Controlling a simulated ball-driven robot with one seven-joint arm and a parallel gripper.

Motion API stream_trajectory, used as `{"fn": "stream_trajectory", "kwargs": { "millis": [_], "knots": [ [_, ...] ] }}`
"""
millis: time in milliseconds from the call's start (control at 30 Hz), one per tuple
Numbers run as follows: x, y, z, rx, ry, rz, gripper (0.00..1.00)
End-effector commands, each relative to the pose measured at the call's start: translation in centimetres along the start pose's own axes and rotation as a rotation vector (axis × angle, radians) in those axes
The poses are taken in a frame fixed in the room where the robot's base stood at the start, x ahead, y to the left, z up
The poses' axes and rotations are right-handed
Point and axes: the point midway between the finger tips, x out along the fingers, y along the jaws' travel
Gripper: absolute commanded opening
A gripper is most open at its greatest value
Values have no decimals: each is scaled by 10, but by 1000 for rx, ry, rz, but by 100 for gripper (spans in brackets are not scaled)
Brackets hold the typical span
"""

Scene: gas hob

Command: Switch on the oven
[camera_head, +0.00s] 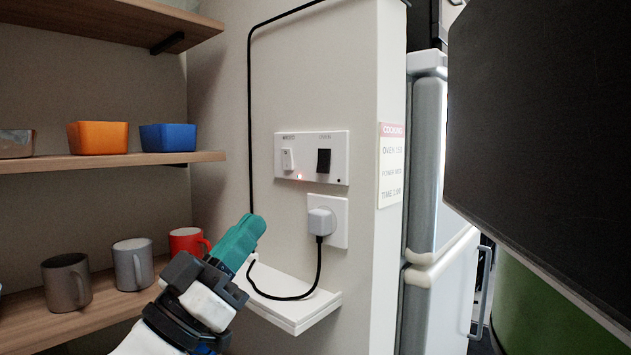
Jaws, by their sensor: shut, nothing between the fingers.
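A white switch panel (311,158) is on the pale wall. It carries a white rocker switch (288,159) on the left and a black rocker switch (323,162) on the right. No oven shows clearly. My gripper (256,225), with teal fingers, is shut and empty, pointing up and right. In the picture it is below and left of the panel, apart from it.
A white plug sits in a socket (339,238) under the panel, its black cable hanging to a small white shelf (318,308). Wooden shelves (206,157) with bowls and mugs are at left. A red mug (186,242) is close to my gripper. A large dark panel (550,130) fills the right.

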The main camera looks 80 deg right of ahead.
Motion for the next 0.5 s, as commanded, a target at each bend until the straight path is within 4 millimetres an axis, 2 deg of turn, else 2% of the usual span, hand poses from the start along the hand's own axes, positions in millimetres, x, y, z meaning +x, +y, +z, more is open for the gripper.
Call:
{"fn": "stream_trajectory", "kwargs": {
  "millis": [267,367,500],
  "knots": [
    [6,0,0,-1,-2,-1,0],
    [18,0,-2,-1,-2,1,0],
    [44,0,-3,-1,-2,2,0]
  ]
}}
